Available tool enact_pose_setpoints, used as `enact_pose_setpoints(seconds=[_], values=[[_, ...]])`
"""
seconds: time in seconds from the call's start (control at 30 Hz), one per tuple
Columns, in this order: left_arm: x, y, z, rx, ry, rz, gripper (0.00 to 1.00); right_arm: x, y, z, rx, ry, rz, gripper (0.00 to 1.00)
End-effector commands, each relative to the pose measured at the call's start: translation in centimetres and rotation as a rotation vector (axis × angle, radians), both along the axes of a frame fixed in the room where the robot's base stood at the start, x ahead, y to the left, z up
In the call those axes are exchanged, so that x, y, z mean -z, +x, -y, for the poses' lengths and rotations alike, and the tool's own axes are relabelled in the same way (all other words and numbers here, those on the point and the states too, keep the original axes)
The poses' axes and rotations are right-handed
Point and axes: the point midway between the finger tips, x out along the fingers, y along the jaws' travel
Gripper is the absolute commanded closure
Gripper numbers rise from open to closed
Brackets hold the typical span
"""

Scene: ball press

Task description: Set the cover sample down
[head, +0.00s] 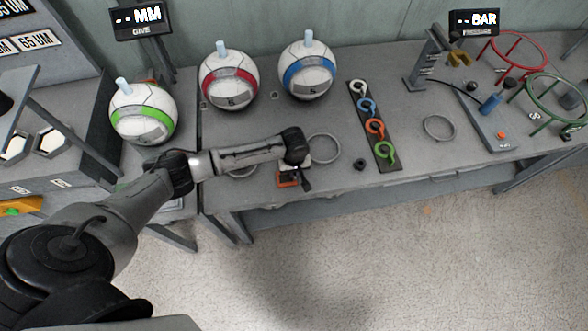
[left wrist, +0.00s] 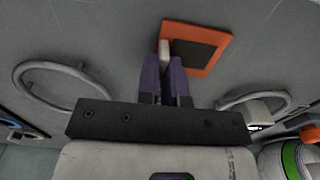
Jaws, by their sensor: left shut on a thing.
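The cover sample, a dark square with an orange frame (head: 288,179), is at the front edge of the grey table, below my left wrist. It also shows in the left wrist view (left wrist: 203,44), just beyond the fingertips. My left gripper (head: 304,176) points down at the table edge. In the left wrist view its purple fingers (left wrist: 166,75) are shut on a pale tab at the sample's near side. I cannot tell whether the sample touches the tabletop. My right gripper is not in view.
Metal rings (head: 323,149) lie on both sides of the gripper. Green (head: 143,113), red (head: 229,77) and blue (head: 306,72) marked balls stand behind. A dark strip with coloured rings (head: 368,104) and a small dark knob (head: 360,164) are to the right.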

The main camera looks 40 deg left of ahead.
Motion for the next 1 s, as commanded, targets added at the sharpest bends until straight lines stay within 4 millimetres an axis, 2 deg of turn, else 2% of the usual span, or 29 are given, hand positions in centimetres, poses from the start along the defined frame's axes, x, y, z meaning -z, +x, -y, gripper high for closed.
enact_pose_setpoints(seconds=[0.03, 0.07, 0.3, 0.63, 0.77, 1.0], values=[[0.1, 0.0, 0.0, 0.000, 0.000, -0.001, 1.00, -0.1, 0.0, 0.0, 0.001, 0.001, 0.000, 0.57], [0.2, 0.0, 0.0, 0.000, 0.000, 0.000, 0.91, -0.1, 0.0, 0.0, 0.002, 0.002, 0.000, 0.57], [0.2, 0.0, 0.0, 0.000, 0.000, 0.000, 0.68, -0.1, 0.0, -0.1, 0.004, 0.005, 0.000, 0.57], [-0.2, 0.0, 0.0, 0.000, 0.000, 0.001, 0.67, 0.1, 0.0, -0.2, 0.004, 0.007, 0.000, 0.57], [-2.1, 0.0, 0.0, -0.001, -0.001, 0.002, 0.67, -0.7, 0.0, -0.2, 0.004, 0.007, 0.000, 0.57], [-6.7, 0.0, 0.0, 0.000, 0.000, 0.002, 0.67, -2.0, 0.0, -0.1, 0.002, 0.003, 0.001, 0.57]])
